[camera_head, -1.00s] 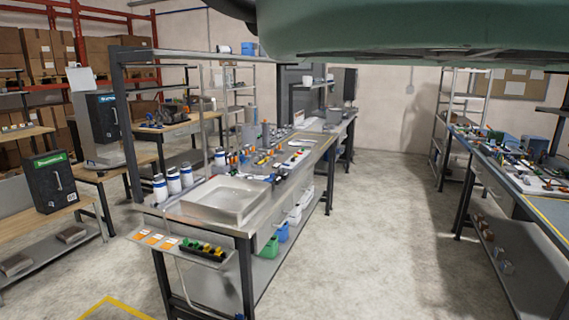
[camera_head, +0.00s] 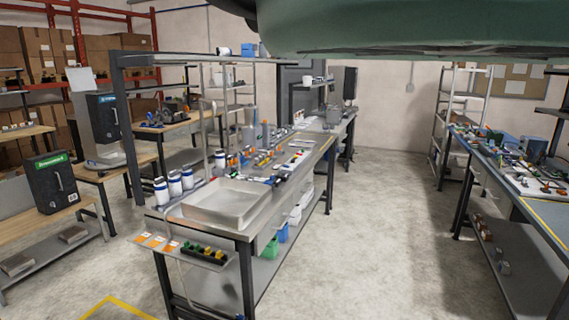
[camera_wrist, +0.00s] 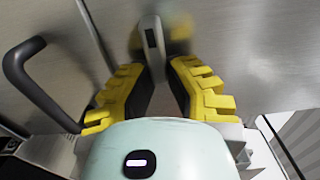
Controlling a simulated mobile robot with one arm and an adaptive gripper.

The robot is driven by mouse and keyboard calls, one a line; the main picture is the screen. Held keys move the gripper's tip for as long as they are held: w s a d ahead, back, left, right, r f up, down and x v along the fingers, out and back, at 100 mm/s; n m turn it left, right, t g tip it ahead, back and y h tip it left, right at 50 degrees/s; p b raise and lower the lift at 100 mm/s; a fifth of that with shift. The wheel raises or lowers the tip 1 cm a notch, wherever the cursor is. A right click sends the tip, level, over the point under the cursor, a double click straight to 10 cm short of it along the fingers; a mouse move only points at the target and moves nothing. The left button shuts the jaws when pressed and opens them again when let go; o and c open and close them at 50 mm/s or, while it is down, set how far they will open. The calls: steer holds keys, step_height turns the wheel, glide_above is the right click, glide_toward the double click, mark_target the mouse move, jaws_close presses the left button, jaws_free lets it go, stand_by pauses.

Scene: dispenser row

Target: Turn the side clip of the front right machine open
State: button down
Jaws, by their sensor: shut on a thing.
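In the wrist view, my gripper (camera_wrist: 154,68) has two dark fingers with yellow ridged pads. It is shut on the side clip (camera_wrist: 152,40), a small grey lever with a dark slot, which sticks up between the fingertips. The clip sits against a brushed grey metal panel (camera_wrist: 235,40) of a machine. The lower part of the clip is hidden between the fingers. My gripper is not visible in the head view. Two dark machines, one with a green label (camera_head: 54,182) and one with a blue label (camera_head: 104,118), show there; I cannot tell which one my gripper is at.
A black curved handle (camera_wrist: 40,85) stands left of my gripper in the wrist view. White parts lie close at the lower right. In the head view, a steel bench with a shallow tray (camera_head: 225,218) fills the middle, and the floor (camera_head: 390,230) to its right is clear.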

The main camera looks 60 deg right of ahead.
stand_by(0.3)
steer(key=c, duration=0.9)
jaws_free()
steer(key=shift+c, duration=0.2)
steer(key=v, duration=1.2)
steer(key=shift+f, duration=0.1)
